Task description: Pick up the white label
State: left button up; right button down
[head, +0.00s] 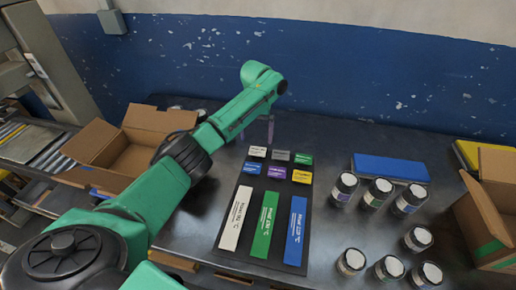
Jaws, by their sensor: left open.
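A small white label (257,152) lies at the back left of a group of small coloured labels on a dark mat (230,190). A long white strip (236,218) lies at the front left of the same mat. My left gripper (258,129) hangs at the end of the green arm, just behind and above the small white label. It is open and seems empty; its fingers are partly hidden by the arm. My right gripper is not in view.
Grey (279,155), green (303,159), blue (246,168), purple (276,171) and yellow (301,176) labels lie beside the white one. Several jars (378,191) and a blue block (390,168) stand right. Open cardboard boxes (128,150) flank the table.

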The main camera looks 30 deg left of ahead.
aim_at(257, 153)
pick_arm(q)
jog(key=f, duration=0.7)
jog(key=shift+w+a+f+p, duration=0.1)
jog(key=shift+w+p, duration=0.2)
jog(key=shift+w, duration=0.05)
jog(key=shift+f, duration=0.2)
jog(key=c, duration=1.2)
